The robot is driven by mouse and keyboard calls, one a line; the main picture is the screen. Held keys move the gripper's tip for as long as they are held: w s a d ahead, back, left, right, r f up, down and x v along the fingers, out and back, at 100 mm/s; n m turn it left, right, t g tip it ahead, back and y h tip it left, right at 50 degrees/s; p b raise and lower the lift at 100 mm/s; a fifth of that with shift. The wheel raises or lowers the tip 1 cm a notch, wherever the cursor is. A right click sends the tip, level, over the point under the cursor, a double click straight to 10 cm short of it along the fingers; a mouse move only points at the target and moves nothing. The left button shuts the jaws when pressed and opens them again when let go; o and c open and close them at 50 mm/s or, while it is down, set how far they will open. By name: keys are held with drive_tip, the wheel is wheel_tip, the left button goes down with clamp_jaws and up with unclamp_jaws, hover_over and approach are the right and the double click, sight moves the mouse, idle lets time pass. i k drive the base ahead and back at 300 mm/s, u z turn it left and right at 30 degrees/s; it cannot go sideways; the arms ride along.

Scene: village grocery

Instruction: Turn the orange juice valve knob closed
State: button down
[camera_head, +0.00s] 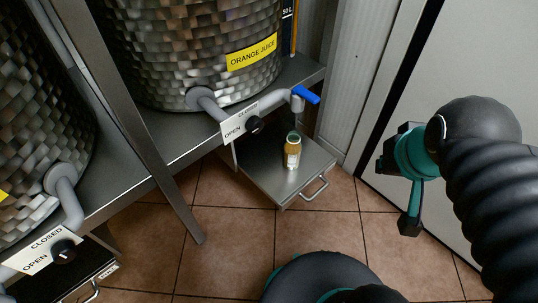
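The orange juice tank (190,45) is a shiny hammered-metal drum with a yellow label reading ORANGE JUICE. Its pipe runs to a white sign (240,117) marked OPEN at lower left and CLOSED at upper right. The black round valve knob (255,125) sits on the sign's lower edge; its pointing direction is too small to tell. The pipe ends in a spout with a blue lever handle (306,95). A small bottle (292,151) with orange-yellow contents stands upright below the spout. My gripper (396,190) is right of the knob, well apart from it, with fingers spread and nothing visible between them.
The bottle stands on a metal tray (262,176) with a front handle. A second tank (40,120) at left has its own OPEN/CLOSED sign and black knob (64,250). A slanted metal leg (150,150) crosses between the tanks. Tiled floor (325,228) is clear before the tray.

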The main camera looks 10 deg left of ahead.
sight(254, 124)
drive_tip(key=u, duration=0.6)
drive_tip(key=k, duration=1.45)
drive_tip(key=z, duration=0.95)
